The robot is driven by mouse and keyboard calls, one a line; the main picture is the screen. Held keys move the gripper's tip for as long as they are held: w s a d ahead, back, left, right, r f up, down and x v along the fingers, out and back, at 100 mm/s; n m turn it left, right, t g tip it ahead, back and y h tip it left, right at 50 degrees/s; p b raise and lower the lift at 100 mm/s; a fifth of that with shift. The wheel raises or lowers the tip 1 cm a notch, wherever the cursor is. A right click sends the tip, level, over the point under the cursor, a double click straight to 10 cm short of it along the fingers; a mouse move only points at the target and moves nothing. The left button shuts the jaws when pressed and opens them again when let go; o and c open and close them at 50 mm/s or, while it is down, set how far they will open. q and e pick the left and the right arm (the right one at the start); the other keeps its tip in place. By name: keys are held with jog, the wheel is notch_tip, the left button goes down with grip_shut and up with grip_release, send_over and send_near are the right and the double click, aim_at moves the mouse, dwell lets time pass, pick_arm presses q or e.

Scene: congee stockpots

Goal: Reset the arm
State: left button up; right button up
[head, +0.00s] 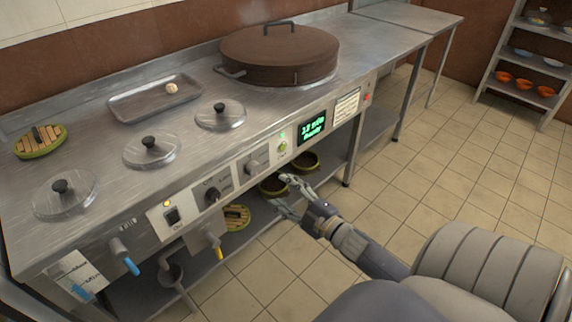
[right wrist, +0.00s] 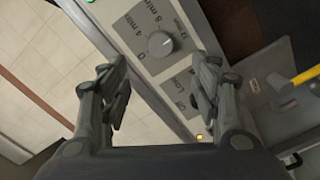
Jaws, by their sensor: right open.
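My right gripper (head: 287,197) is open and empty in front of the stove's control panel, low and to the right of the knobs in the head view. In the right wrist view its two fingers (right wrist: 160,85) are spread apart, with the timer knob (right wrist: 160,44) showing between and beyond them. That timer knob also shows on the panel in the head view (head: 253,166). Nothing is between the fingers. My left gripper is not in view.
The steel counter (head: 200,70) holds a large brown lidded pot (head: 280,55), a tray (head: 155,98), several glass lids (head: 150,150) and a trivet (head: 40,141). The green display (head: 312,129) is lit. Taps hang at the lower left. Tiled floor (head: 440,170) is free at right.

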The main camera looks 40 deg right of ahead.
dwell(0.5)
jog(key=s+a+f+m+g+h, duration=0.2)
jog(key=s+a+f+m+g, duration=0.1)
jog(key=f, duration=0.5)
jog(key=s+a+f+m+g+h, duration=0.1)
jog(key=s+a+f+m+g, duration=0.2)
jog(key=f, duration=0.5)
jog(key=s+a+f+m+g+y, duration=0.1)
jog(key=s+a+f+m+g, duration=0.1)
jog(key=s+a+f+g, duration=0.5)
jog(key=s+a+f+m+g+y, duration=0.1)
jog(key=s+a+f+m+g, duration=0.25)
jog(key=s, duration=0.55)
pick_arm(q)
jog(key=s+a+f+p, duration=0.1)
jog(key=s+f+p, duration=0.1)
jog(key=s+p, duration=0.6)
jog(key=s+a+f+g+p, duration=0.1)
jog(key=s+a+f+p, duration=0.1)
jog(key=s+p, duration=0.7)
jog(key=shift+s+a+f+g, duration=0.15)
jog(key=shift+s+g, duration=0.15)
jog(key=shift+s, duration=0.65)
pick_arm(e)
jog(key=s+f, duration=0.2)
jog(key=s, duration=0.7)
jog(key=s+d+f+n, duration=0.1)
jog(key=s+f, duration=0.1)
jog(key=s, duration=0.8)
jog(key=shift+d+f+h, duration=0.3)
